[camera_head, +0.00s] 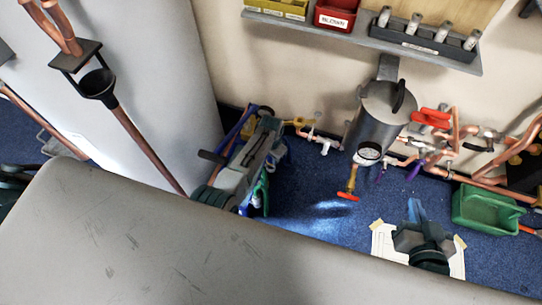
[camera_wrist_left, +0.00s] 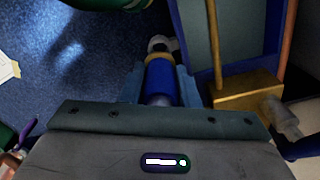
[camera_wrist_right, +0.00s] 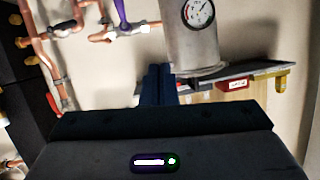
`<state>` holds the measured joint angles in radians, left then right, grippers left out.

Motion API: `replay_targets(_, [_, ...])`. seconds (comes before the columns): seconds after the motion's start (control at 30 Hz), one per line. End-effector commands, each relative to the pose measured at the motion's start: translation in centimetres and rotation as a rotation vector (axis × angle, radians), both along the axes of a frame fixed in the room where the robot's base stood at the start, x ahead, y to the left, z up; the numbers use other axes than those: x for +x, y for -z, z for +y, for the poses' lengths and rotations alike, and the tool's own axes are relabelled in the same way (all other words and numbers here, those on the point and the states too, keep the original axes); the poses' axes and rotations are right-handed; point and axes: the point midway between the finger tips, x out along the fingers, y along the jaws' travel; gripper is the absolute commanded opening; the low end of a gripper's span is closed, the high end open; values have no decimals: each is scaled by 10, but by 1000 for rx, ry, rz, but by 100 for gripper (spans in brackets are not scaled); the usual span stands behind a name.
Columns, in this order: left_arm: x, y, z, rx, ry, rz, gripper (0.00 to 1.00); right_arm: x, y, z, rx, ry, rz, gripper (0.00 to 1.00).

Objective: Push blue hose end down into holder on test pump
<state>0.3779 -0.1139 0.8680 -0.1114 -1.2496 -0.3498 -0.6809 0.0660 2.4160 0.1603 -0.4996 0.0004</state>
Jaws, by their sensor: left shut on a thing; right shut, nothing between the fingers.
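My left gripper (camera_wrist_left: 160,92) is shut on the blue hose end (camera_wrist_left: 160,72), which has a yellow band and a pale tip with a dark opening. In the left wrist view, the test pump (camera_wrist_left: 238,35), a blue-edged trough, lies just right of the hose end, with a brass block (camera_wrist_left: 243,97) and rods. I cannot make out the holder or whether the hose end touches it. In the head view the pump (camera_head: 262,150) stands on the floor beside the white cylinder. My right gripper (camera_head: 415,208) is shut and empty; its fingers also show in the right wrist view (camera_wrist_right: 158,85).
A grey vessel (camera_head: 379,115) with a gauge and copper pipes (camera_head: 455,130) runs along the wall. A green tray (camera_head: 487,208) sits on the right. A grey surface (camera_head: 200,250) fills the foreground. Blue floor between pump and right gripper is mostly free.

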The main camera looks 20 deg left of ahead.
Motion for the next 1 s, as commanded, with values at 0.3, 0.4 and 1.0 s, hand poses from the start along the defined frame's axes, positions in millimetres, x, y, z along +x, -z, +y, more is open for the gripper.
replay_targets(0.3, [0,2,0,0,0,0,2,3,-4,-1,-2,3,-29,0])
replay_targets(0.4, [0,3,0,0,0,0,2,5,-8,-1,-4,5,-58,0])
replay_targets(1.0, [0,11,0,0,0,0,2,21,-38,-4,-13,17,-220,0])
